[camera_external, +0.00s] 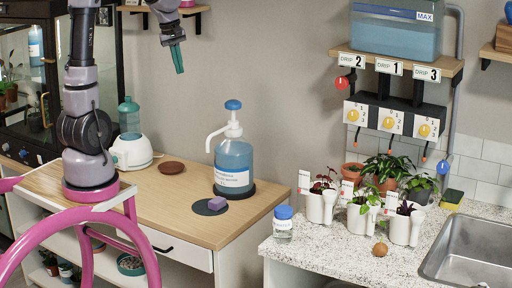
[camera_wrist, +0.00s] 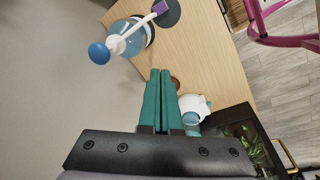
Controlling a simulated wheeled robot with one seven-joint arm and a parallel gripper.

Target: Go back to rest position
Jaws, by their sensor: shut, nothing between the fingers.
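My gripper (camera_external: 179,70) is raised high over the back of the wooden table, near the wall, and points downward. Its green fingers are closed together with nothing between them, as the wrist view (camera_wrist: 160,72) also shows. The blue pump bottle (camera_external: 233,160) stands on the table below and to the right of it in the external view. In the wrist view the same pump bottle (camera_wrist: 131,35) lies to the upper left of the fingers, apart from them.
A wall shelf (camera_external: 163,9) is close beside my arm. White pots (camera_external: 321,207), a jar (camera_external: 283,224) and a sink (camera_external: 470,250) are at right.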

